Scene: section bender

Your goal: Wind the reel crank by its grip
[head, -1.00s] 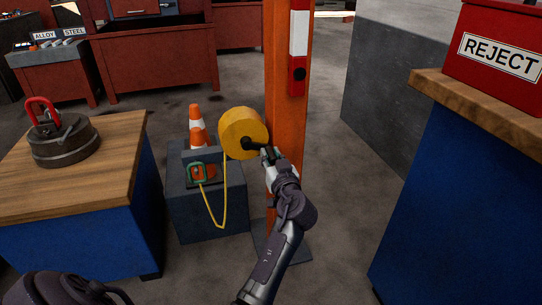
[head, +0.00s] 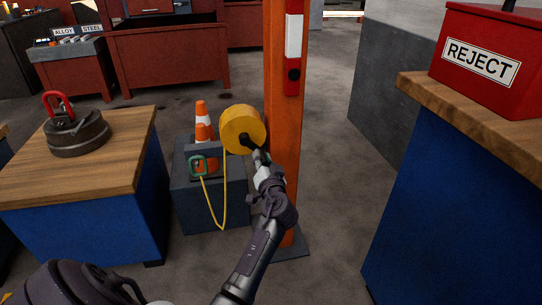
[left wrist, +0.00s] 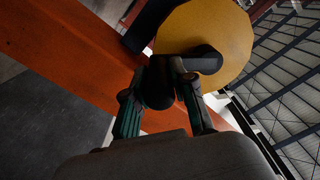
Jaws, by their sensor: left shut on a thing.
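The yellow reel (head: 242,128) is mounted on the side of the orange post (head: 283,130). It also shows large in the left wrist view (left wrist: 225,35). Its black crank (head: 248,143) slants down and right from the hub in the head view. My left gripper (head: 261,158) is at the outer end of the crank. In the left wrist view its two fingers (left wrist: 160,78) are shut around the dark crank grip (left wrist: 157,95). The fingers partly hide the grip. My right gripper is not in view.
A dark grey box (head: 215,205) with orange cones (head: 202,135) and a green-framed handle on a yellow line (head: 224,200) stands left of the post. A wood-topped bench (head: 110,165) is at left. A bench with a red REJECT bin (head: 490,60) is at right.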

